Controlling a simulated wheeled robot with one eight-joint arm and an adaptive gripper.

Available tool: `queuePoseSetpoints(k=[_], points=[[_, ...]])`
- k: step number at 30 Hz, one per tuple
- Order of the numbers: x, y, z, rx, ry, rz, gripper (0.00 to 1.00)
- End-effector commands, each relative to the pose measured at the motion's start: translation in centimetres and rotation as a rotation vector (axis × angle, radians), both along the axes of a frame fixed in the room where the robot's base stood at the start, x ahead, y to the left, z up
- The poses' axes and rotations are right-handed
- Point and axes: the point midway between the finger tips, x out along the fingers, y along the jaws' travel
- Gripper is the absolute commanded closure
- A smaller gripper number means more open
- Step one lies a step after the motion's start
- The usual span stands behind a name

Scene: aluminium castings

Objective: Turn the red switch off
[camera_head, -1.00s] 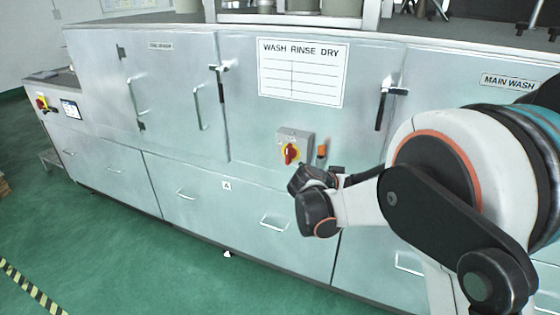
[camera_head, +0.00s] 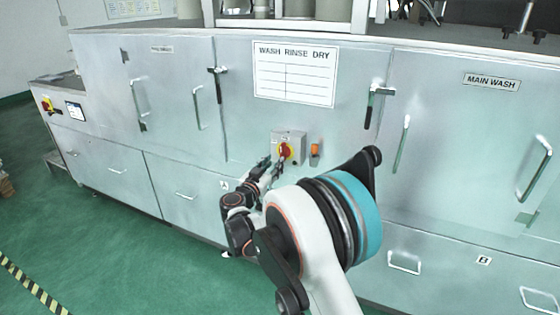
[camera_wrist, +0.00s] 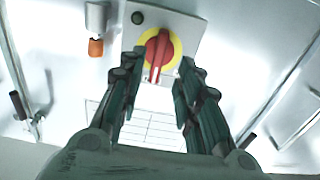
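The red switch (camera_head: 286,151) is a red rotary handle on a yellow disc, mounted on a grey box (camera_head: 299,139) on the front of the metal washing machine. In the wrist view the red handle (camera_wrist: 158,54) lies along the picture's vertical, between and just beyond my fingertips. My gripper (camera_head: 272,165) is just in front of the box in the head view, partly covering the switch's lower left. In the wrist view my gripper (camera_wrist: 157,72) is open, with a finger on each side of the handle and nothing between them. I cannot tell whether a finger touches the switch.
An orange part (camera_head: 315,149) sits on a small fitting right of the switch box; it also shows in the wrist view (camera_wrist: 96,47). A black door latch (camera_head: 372,97) is up and right. Another red-and-yellow switch (camera_head: 47,103) is at the far left end. Green floor in front is clear.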

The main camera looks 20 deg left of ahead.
Motion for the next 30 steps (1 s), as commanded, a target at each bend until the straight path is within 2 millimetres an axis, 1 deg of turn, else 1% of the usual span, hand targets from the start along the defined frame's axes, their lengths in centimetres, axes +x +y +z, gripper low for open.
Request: queuePoseSetpoints(k=[1,3,6,9,15,23,24,26,27,30], points=[[1.1,-0.3,-0.2,0.0,0.0,-0.004,0.68],[2.4,-0.3,-0.2,0.0,0.0,-0.002,0.68],[3.9,-0.5,-0.2,0.0,0.0,-0.003,0.68],[5.0,-0.4,-0.1,0.0,0.0,-0.002,0.68],[6.0,-0.5,0.0,0.0,0.001,-0.001,0.68],[6.1,-0.6,0.1,0.0,0.001,-0.001,0.68],[6.1,-0.6,0.1,0.0,0.001,-0.001,0.77],[6.1,-0.6,0.1,0.0,0.001,-0.001,0.91],[6.1,-0.6,0.1,0.0,0.001,-0.001,1.0],[6.1,-0.5,0.1,0.0,0.001,-0.001,1.0]])
